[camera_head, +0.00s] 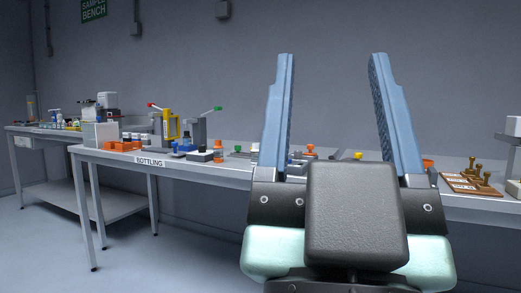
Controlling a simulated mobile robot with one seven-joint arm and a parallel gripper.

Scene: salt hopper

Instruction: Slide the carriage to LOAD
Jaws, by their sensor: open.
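My gripper (333,110) stands large in the right half of the head view, its two blue fingers pointing up and wide apart. It is open, with nothing between the fingers but the wall and part of a bench behind. I cannot make out a carriage or a LOAD mark. Small fittings with orange and yellow knobs (310,148) on the bench show behind and between the fingers. My gripper hides part of that bench, and it appears well in front of it, touching nothing.
A long bench labelled BOTTLING (150,162) runs across the view, with an orange tray (122,146), a yellow frame (172,124) and lever stands on it. A brown board with brass-coloured pegs (470,183) lies at right. Another bench (30,128) stands far left. The floor at left is clear.

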